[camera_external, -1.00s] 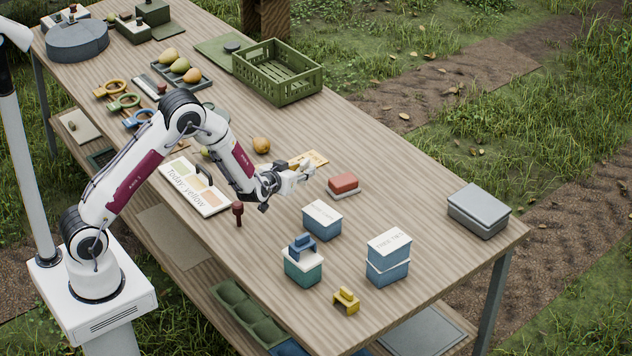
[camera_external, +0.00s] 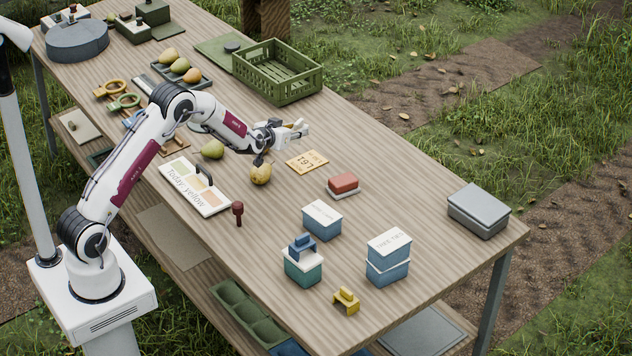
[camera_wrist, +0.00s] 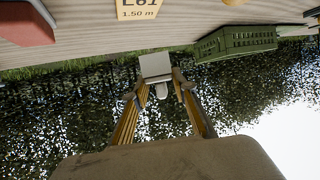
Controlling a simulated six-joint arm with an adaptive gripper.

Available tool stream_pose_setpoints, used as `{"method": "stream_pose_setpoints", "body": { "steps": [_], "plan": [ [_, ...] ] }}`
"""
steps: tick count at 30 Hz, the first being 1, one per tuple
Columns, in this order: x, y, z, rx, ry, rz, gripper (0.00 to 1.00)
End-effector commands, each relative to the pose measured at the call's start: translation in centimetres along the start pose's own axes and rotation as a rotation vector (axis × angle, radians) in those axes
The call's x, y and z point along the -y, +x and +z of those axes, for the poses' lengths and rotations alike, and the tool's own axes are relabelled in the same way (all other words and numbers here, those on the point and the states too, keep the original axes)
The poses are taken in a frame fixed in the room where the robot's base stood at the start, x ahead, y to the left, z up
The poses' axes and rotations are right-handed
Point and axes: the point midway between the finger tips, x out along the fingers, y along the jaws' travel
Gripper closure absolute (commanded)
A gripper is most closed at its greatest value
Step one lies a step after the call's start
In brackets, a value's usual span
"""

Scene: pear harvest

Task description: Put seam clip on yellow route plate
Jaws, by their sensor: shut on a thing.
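The yellow route plate (camera_external: 307,161) lies flat on the table, marked L61; its lower edge also shows at the top of the wrist view (camera_wrist: 138,8). My gripper (camera_external: 297,130) is above the table, beyond the plate in the picture and apart from it. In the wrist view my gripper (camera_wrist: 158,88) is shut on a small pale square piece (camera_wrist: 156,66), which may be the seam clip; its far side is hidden. A yellow bracket-shaped piece (camera_external: 346,300) stands near the front table edge. A blue one (camera_external: 302,246) sits on a teal box.
Pears (camera_external: 212,149) (camera_external: 261,174) lie under my arm. A red block (camera_external: 343,183) on a grey base sits right of the plate. Blue boxes (camera_external: 388,268), a grey box (camera_external: 478,212) and a green crate (camera_external: 278,75) also stand on the table. Bare wood surrounds the plate.

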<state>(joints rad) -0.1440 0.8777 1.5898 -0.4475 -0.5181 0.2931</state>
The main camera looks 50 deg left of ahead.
Motion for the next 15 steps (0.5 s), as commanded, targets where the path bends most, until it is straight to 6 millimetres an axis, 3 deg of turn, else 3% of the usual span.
{"method": "stream_pose_setpoints", "body": {
  "steps": [8, 15],
  "plan": [
    [0.0, 0.1, 0.4, 0.001, 0.0, 0.0, 0.89],
    [0.0, 1.2, 2.8, 0.002, 0.001, 0.0, 0.89]
  ]
}}
